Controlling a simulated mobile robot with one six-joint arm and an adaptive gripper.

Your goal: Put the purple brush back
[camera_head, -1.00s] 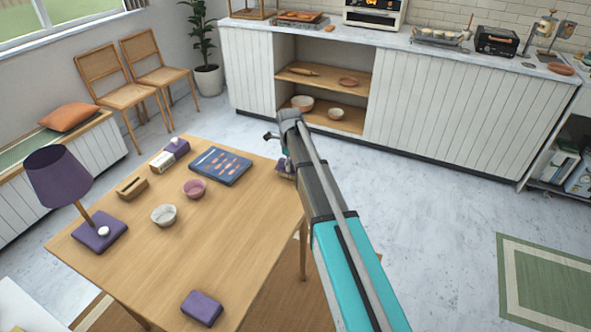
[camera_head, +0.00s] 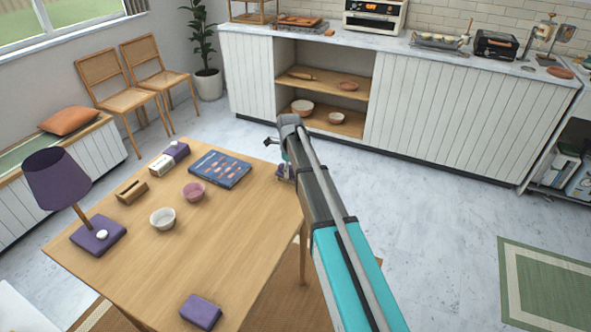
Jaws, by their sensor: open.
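A small purple item (camera_head: 281,174) sits at the table's right edge, partly hidden behind my arm. It may be the purple brush, but it is too small and covered to be sure. My gripper (camera_head: 271,141) is at the far end of my arm, close above that item and the table's right corner. It is open, and most of it is hidden by the wrist. I cannot tell whether it touches the item. A purple block (camera_head: 201,311) lies alone at the table's near edge; no bristles show on it.
The wooden table (camera_head: 215,245) also bears a purple lamp (camera_head: 58,180), a white bowl (camera_head: 163,218), a pink bowl (camera_head: 194,191), a wooden block (camera_head: 131,191), a purple-and-white box (camera_head: 170,156) and a blue book (camera_head: 220,169). The table's middle is clear.

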